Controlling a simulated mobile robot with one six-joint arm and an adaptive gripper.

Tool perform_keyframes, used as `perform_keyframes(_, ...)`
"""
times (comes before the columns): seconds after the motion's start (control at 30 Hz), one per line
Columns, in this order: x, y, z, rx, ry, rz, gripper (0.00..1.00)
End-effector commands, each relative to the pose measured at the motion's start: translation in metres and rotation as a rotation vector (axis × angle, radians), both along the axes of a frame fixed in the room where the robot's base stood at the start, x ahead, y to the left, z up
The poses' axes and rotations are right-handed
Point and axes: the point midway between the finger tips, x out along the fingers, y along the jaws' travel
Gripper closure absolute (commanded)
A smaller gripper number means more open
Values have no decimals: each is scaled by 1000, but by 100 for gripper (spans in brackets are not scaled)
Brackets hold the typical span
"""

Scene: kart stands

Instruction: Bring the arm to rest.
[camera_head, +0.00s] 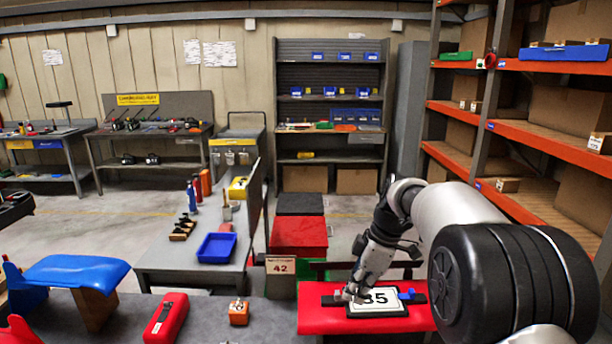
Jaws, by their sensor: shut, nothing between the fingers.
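My arm reaches in from the right side of the head view, bent at the elbow and pointing down. My gripper (350,292) is shut and empty. It is low over the left part of a white number plate (383,297) marked with a number ending in 5. The gripper covers part of the plate's number. The plate lies in a black frame on a red panel (330,318). I cannot tell whether the fingertips touch the plate.
A grey bench (190,262) holds a blue tray (216,247) and bottles. A red box (167,318) and a small orange-brown block (239,311) lie on the dark near surface. A sign marked 42 (281,267) stands beside the red panel. Orange shelving (463,163) rises at right.

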Motion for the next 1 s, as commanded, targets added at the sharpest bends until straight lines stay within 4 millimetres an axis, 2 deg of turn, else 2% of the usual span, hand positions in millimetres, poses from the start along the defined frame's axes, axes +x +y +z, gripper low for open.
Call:
perform_keyframes(0.03, -9, 0, 12, -8, -4, -36, 100)
perform_keyframes(0.17, -35, -1, 35, -29, -2, -154, 100)
perform_keyframes(0.27, -63, -3, 54, -47, -3, -273, 100)
perform_keyframes(0.4, -120, -5, 80, -64, -13, -492, 100)
perform_keyframes(0.5, -163, -9, 90, -67, -27, -659, 100)
perform_keyframes(0.63, -220, -14, 91, -53, -51, -874, 100)
perform_keyframes(0.8, -285, -21, 76, -10, -84, -1133, 100)
perform_keyframes(0.9, -311, -25, 63, 21, -99, -1248, 100)
perform_keyframes(1.0, -328, -27, 52, 44, -107, -1326, 100)
